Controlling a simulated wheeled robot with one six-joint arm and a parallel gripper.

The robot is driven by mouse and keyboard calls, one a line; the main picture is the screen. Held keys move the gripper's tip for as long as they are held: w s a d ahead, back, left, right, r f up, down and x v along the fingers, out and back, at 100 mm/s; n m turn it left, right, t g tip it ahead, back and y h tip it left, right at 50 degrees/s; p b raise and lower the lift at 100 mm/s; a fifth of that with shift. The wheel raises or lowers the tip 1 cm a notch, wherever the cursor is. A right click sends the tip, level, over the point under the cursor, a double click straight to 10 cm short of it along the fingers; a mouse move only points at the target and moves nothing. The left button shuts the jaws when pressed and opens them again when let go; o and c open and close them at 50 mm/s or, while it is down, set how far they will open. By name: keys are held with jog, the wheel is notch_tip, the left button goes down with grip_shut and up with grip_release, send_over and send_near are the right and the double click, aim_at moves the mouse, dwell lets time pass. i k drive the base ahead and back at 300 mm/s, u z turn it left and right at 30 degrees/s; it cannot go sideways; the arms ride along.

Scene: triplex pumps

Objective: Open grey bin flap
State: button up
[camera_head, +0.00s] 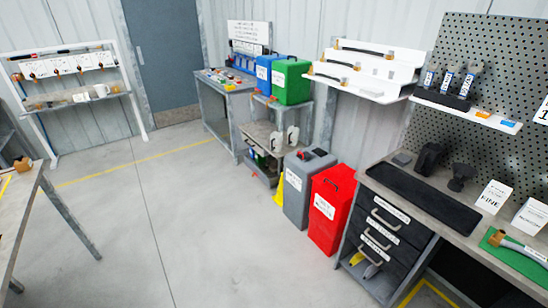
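The grey bin (298,196) stands upright on the floor right of centre, with a white label on its front. On its top are a dark part and a small red item (301,155); these are too small to make out, and I cannot tell clearly whether the flap is open or shut. My gripper is not in view.
A red bin (325,225) stands close to the right of the grey bin, beside a drawer workbench (385,232). A yellow object (279,190) and a cart shelf (262,137) are to its left. Open concrete floor (200,220) lies in front. A table (22,200) is at left.

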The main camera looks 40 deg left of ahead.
aim_at(306, 155)
jog(key=u, duration=2)
jog(key=i, duration=3.4)
jog(key=z, duration=1.05)
jog(key=i, duration=0.25)
jog(key=u, duration=0.1)
